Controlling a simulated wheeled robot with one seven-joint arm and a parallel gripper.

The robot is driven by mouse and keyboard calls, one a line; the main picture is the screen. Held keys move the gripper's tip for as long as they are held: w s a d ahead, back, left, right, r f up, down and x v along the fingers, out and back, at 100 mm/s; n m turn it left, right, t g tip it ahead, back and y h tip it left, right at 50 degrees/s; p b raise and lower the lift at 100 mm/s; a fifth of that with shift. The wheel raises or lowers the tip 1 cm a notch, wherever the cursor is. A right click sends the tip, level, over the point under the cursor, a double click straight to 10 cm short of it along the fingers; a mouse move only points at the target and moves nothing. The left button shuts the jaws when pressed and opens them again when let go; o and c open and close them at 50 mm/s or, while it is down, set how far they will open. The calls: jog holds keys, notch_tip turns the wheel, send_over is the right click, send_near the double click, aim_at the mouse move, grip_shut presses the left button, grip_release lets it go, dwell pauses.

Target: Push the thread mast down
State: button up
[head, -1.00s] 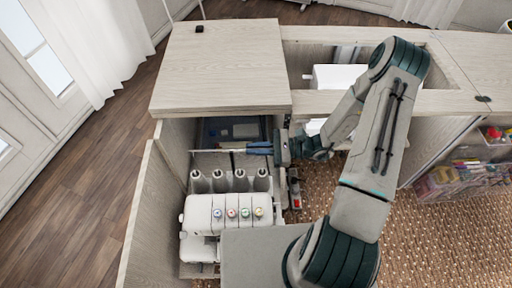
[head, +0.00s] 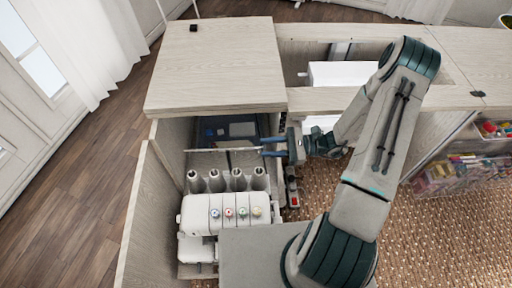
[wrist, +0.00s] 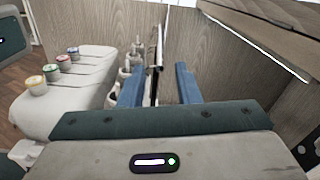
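The thread mast (head: 222,150) is a thin pale bar above a white serger (head: 226,212) in the open cabinet bay. Several grey thread cones (head: 238,182) stand below it. My gripper (head: 262,147) is at the right end of the bar, with its blue fingers apart. In the wrist view, the fingers (wrist: 159,88) are spread and a thin upright part of the mast (wrist: 159,50) shows between them. I see no finger pressing on it, and cannot tell whether either touches it. The mast's lower end is hidden behind my gripper in the wrist view.
The wooden cabinet top (head: 218,65) overhangs the back of the bay, close behind my gripper. A wooden side panel (head: 140,215) closes the left. A clear bin of coloured items (head: 450,175) stands at right.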

jog(key=d, duration=0.8)
jog(key=shift+s+d, duration=0.15)
jog(key=shift+s, duration=0.05)
jog(key=s+r+n+h+p, duration=0.2)
jog(key=s+r+n+h, duration=0.2)
jog(key=r, duration=0.6)
jog(key=s+a+r+n+t+h+p, duration=0.1)
jog(key=s+r+n+h+p, duration=0.2)
jog(key=r+n+h, duration=0.3)
jog(key=s+a+r+n+t+h+p, duration=0.1)
jog(key=s+r+n+h+p, duration=0.2)
jog(key=r, duration=1.3)
jog(key=s+n+h, duration=0.1)
jog(key=n+h, duration=0.2)
jog(key=h, duration=0.2)
jog(key=shift+s+a+r, duration=0.15)
jog(key=shift+s+r, duration=0.05)
jog(key=shift+s, duration=0.15)
